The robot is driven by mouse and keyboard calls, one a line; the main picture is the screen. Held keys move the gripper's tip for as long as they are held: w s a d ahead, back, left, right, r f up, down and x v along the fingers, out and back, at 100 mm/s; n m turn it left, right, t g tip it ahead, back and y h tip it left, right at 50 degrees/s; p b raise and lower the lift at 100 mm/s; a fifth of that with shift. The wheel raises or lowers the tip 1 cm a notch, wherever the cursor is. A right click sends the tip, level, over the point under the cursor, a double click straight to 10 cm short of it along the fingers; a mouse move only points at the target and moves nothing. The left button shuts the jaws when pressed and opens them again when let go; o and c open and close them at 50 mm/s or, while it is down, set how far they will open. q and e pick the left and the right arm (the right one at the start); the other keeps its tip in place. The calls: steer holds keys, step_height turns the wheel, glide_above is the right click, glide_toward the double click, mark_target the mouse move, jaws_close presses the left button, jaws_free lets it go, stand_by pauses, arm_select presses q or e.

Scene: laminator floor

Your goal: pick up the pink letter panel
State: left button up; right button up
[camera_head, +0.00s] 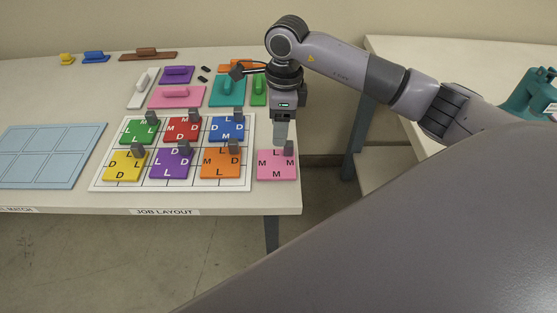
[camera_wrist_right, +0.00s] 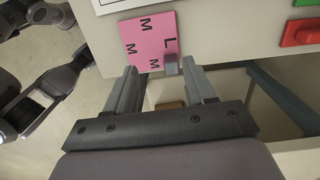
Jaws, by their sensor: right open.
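The pink letter panel (camera_head: 277,168) lies flat on the table near its right edge, just right of the white layout board. It bears the letters L and M and has a small grey grip tab. It also shows in the right wrist view (camera_wrist_right: 146,42), with its grey tab (camera_wrist_right: 171,64) just beyond and between the fingers. My right gripper (camera_head: 281,146) is above the panel's far side, pointing down. In the right wrist view my right gripper (camera_wrist_right: 160,78) is open, with nothing between its fingers. Whether the fingers touch the tab is unclear. My left gripper is not in the head view.
The white layout board (camera_head: 97,183) holds several coloured letter panels with grey tabs. A light blue grid board (camera_head: 48,150) lies to the left. Coloured handled blocks, including a pink one (camera_head: 177,96), lie behind. Another table (camera_head: 430,50) stands right, across a gap.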

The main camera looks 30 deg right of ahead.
mark_target(276, 160)
steer(key=shift+d+r+h, duration=0.1)
steer(key=shift+d+h, duration=0.2)
steer(key=shift+d, duration=0.4)
steer(key=shift+d+f, duration=0.2)
steer(key=shift+f, duration=0.05)
step_height(276, 160, down, 6)
steer(key=shift+w+f+p, duration=0.15)
steer(key=shift+f+p, duration=0.05)
steer(key=shift+p, duration=0.5)
jaws_close()
steer(key=shift+r, duration=0.1)
